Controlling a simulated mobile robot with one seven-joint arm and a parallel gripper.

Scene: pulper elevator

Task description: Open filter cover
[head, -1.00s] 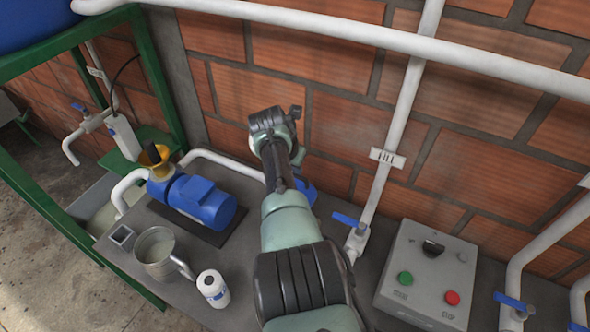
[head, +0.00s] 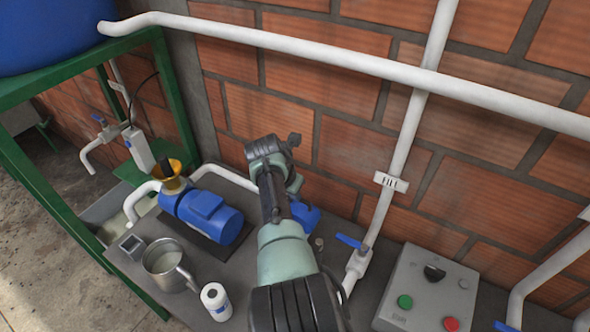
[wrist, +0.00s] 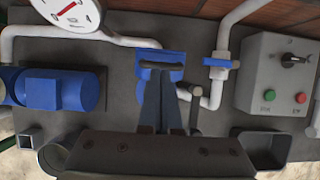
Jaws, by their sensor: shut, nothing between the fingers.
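A blue housing (head: 307,219), which looks like the filter, stands on the grey bench behind my arm, partly hidden by it. In the wrist view, the blue part (wrist: 174,57) has a dark bar (wrist: 160,66) across its top, perhaps the cover's handle. My gripper (wrist: 161,82) is shut and empty, its fingers pointing at the blue part just below the bar in the picture. I cannot tell whether they touch it. The fingers hide part of the blue part. The cover looks in place, but I cannot tell surely.
A blue pump motor (head: 203,213), metal jug (head: 163,262) and white bottle (head: 215,300) stand left on the bench. A blue-handled valve (head: 352,243) and control box (head: 428,287) are to the right. White pipes run along the brick wall. A gauge (wrist: 68,12) shows in the wrist view.

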